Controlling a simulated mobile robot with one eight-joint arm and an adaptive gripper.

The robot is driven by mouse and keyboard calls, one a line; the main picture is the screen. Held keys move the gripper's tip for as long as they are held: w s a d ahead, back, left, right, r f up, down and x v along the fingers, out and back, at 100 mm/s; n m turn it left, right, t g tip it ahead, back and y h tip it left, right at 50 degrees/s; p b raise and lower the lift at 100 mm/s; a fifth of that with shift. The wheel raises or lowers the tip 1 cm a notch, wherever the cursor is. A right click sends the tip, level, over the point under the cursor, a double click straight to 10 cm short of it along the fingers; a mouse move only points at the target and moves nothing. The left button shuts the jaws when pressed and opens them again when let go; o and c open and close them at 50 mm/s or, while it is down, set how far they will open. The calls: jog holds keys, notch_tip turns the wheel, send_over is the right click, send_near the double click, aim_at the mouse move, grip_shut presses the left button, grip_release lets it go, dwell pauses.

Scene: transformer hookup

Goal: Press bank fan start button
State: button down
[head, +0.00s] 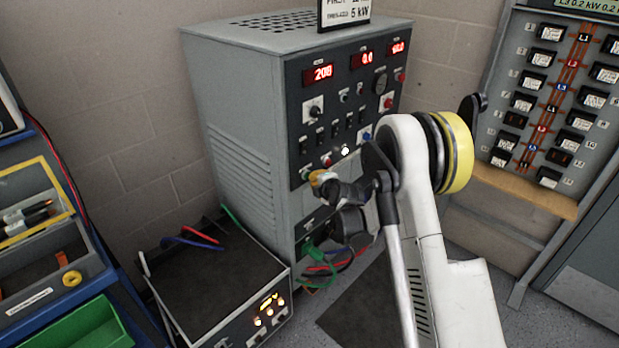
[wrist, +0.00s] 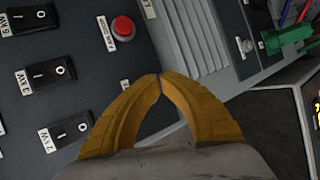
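The grey load bank cabinet (head: 238,150) stands at the centre of the head view, with a dark control panel facing my arm. My gripper (head: 318,179) is at the lower left of this panel. In the wrist view its two yellow fingers (wrist: 160,77) meet at the tips, with nothing seen between them. A red button (wrist: 122,28) with a white label stands just beyond the fingertips; it also shows in the head view (head: 327,159). No fan start button is clearly seen in the wrist view; the fingers hide the panel under them. Contact with the panel cannot be told.
Rocker switches (wrist: 45,75) lie left of the fingers in the wrist view. A lit white knob (head: 344,150) is right of the red button. Coloured cables (head: 325,262) hang below the panel. A low box (head: 215,275) and a blue cart (head: 75,225) stand left.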

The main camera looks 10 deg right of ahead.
jog(key=shift+s+d, duration=0.45)
jog(key=shift+s, duration=0.2)
jog(key=s+d, duration=0.2)
jog(key=s, duration=0.1)
jog(key=s+d, duration=0.1)
jog(key=shift+s+d, duration=0.25)
jog(key=shift+s, duration=0.15)
dwell(0.4)
